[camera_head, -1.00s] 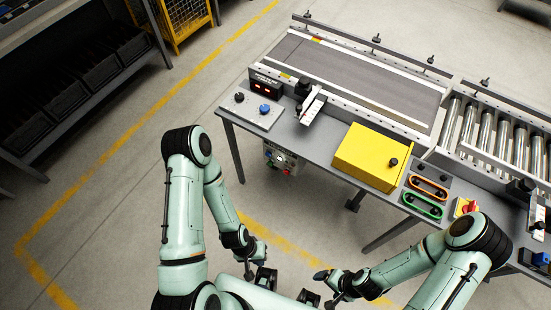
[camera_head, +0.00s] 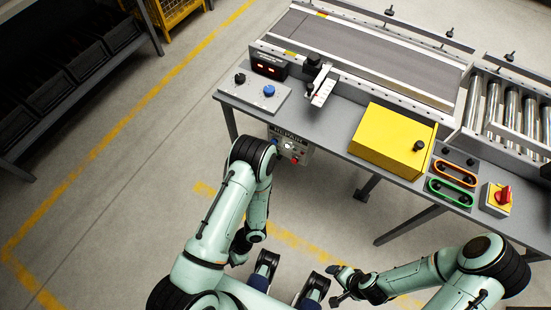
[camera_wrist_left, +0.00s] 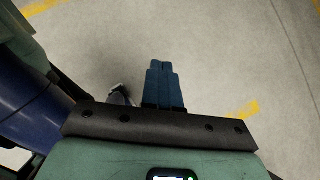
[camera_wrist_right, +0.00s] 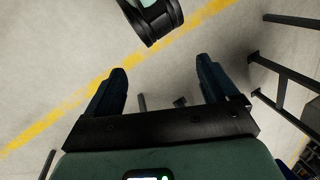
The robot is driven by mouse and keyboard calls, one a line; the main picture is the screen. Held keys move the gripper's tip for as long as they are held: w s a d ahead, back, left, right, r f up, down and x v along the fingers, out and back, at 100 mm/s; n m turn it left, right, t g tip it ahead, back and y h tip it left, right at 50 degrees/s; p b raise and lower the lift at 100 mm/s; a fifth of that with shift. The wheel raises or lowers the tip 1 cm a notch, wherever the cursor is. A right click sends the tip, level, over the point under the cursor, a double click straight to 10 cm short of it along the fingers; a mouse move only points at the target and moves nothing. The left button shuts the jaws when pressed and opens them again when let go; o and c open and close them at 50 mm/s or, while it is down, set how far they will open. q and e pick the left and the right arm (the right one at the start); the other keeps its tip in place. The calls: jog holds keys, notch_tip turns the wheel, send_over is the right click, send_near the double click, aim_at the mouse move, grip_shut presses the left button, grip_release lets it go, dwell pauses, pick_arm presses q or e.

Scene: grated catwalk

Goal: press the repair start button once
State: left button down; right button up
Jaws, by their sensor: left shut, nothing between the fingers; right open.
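A small grey button box (camera_head: 303,152) hangs under the front edge of the table. Its label is small and seems to read "REPAIR". It carries a pale lit button (camera_head: 289,146) and a red one (camera_head: 295,160); I cannot tell which is the start button. My left elbow overlaps the box's left side in the head view. My left gripper (camera_wrist_left: 162,66) is shut and empty, pointing at bare floor in the left wrist view; in the head view my left arm mostly hides it. My right gripper (camera_wrist_right: 161,68) is open and empty, low in front of the table, away from the box.
On the grey table (camera_head: 322,122) stand a panel with black and blue knobs (camera_head: 254,95), a yellow box (camera_head: 392,138), orange and green handles (camera_head: 450,192) and a red switch (camera_head: 503,195). A conveyor (camera_head: 365,50) lies behind. Table legs stand below; floor in front is clear.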

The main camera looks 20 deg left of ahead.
pick_arm(q)
jog(key=w+a+f+m+t+y+b, duration=0.1)
jog(key=w+a+m+t+y+b, duration=0.2)
jog(key=w, duration=0.4)
jog(key=w+a+f+m+t+y+b, duration=0.1)
jog(key=w+a+m+t+y, duration=0.1)
jog(key=w+a+t+y, duration=0.35)
jog(key=w+d+r+m+t+h+b, duration=0.1)
jog(key=w+d+r+m+t+b, duration=0.1)
jog(key=w+t, duration=0.4)
jog(key=w+d+r+m+t+h+b, duration=0.1)
jog(key=w+d+t, duration=0.4)
jog(key=w, duration=0.8)
jog(key=m+b, duration=0.1)
jog(key=m, duration=0.1)
jog(key=shift+w+r+m+t, duration=0.25)
jog(key=shift+r+m+t, duration=0.05)
jog(key=shift+r+t, duration=0.05)
pick_arm(e)
notch_tip(320, 180, down, 10)
jog(key=w+t, duration=0.1)
jog(key=shift+w+d+r, duration=0.15)
jog(key=shift+w+d, duration=0.05)
jog(key=shift+w, duration=0.05)
pick_arm(q)
jog(key=shift+d, duration=0.1)
